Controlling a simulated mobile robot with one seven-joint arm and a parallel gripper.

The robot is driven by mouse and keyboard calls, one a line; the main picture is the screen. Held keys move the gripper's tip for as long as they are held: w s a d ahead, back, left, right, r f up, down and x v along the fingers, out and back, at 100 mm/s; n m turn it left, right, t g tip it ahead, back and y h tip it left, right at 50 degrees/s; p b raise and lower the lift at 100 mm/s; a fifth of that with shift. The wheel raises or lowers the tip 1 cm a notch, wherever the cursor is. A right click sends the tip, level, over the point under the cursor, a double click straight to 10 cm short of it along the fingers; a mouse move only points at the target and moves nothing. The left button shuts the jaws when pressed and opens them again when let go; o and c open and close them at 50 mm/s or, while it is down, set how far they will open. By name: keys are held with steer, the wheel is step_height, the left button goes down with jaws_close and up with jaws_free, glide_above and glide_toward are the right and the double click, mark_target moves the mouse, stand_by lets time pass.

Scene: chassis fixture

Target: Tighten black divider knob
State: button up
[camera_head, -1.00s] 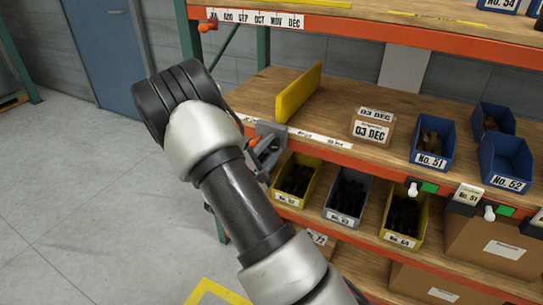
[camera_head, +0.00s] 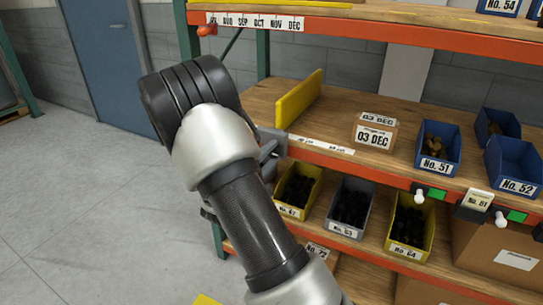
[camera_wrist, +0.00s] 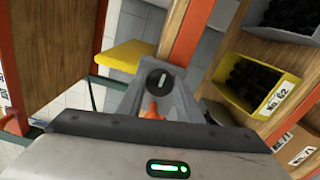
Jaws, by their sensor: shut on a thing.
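The black divider knob (camera_wrist: 160,78) is round with a pale line on its face, close to upright, in the middle of the wrist view. My gripper (camera_wrist: 160,84) has its grey fingers around the knob and is shut on it. In the head view my gripper (camera_head: 269,148) is at the orange shelf edge, largely hidden behind my wrist, and the knob is hidden. The yellow divider (camera_head: 299,99) stands upright on the wooden shelf just beyond; it also shows in the wrist view (camera_wrist: 125,55). A small orange piece (camera_wrist: 152,109) shows below the knob, between the fingers.
Below the gripper's right side are a yellow bin (camera_head: 299,190), a grey bin (camera_head: 349,207) and another yellow bin (camera_head: 410,225), holding dark parts. Blue bins (camera_head: 437,150) and a labelled box (camera_head: 375,132) stand on the shelf. A green post (camera_head: 263,50) rises nearby. Floor at left is clear.

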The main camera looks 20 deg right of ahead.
steer(key=shift+a, duration=0.1)
steer(key=o, duration=1)
steer(key=shift+o, duration=0.2)
steer(key=p+v, duration=0.2)
steer(key=v, duration=1.5)
steer(key=shift+s+a, duration=0.1)
steer(key=shift+s, duration=0.05)
